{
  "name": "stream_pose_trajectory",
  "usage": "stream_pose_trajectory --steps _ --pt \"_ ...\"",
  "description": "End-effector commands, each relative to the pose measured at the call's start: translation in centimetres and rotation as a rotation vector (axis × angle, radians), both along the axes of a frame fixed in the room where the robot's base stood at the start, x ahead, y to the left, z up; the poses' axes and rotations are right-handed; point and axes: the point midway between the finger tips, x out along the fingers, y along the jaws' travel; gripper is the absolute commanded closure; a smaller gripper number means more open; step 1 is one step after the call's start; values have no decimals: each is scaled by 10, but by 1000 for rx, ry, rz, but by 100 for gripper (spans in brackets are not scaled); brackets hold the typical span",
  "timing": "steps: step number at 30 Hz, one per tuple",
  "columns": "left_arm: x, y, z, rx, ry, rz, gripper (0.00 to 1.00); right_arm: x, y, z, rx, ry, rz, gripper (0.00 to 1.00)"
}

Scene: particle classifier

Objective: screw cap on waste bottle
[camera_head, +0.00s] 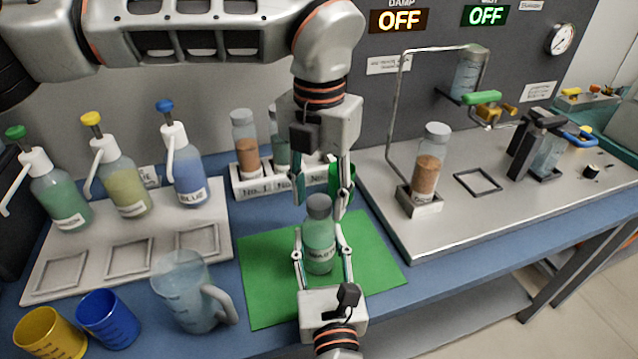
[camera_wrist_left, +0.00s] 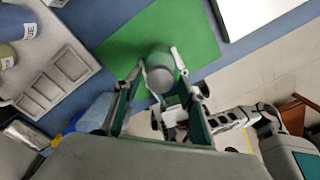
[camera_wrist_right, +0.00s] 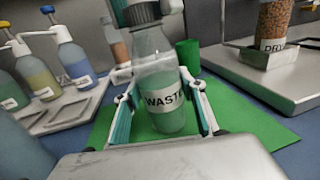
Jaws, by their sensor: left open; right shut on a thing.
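The waste bottle (camera_head: 319,246), clear with pale green contents and a WASTE label, stands upright on the green mat (camera_head: 265,265). It also shows in the right wrist view (camera_wrist_right: 160,75). A grey cap (camera_head: 319,206) sits on its mouth; how tightly cannot be told. The cap shows from above in the left wrist view (camera_wrist_left: 159,75). My right gripper (camera_head: 322,254) is shut on the bottle's body from the front. My left gripper (camera_head: 320,198) points down over the bottle, open, with its fingers on either side of the cap, apart from it.
Behind stand a bottle rack (camera_head: 262,188) and a green cup (camera_head: 343,180). At left are pump bottles on a tray (camera_head: 75,255), a clear jug (camera_head: 185,300), a blue cup (camera_head: 108,318) and a yellow cup (camera_head: 48,335). The apparatus platform (camera_head: 440,236) is at right. The mat's right part is clear.

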Motion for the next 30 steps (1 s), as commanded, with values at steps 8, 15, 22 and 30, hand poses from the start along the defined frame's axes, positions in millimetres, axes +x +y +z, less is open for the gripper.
stream_pose_trajectory --steps 8,15,22,30 --pt "0 0 0 0 0 0 69 0 0 0 0 1 0 100" --pt "0 0 0 0 0 0 99 0 0 0 0 1 0 100" --pt "0 0 0 0 0 -9 99 0 0 0 0 1 0 100" --pt "0 0 0 0 0 -9 54 0 0 0 0 1 0 100"
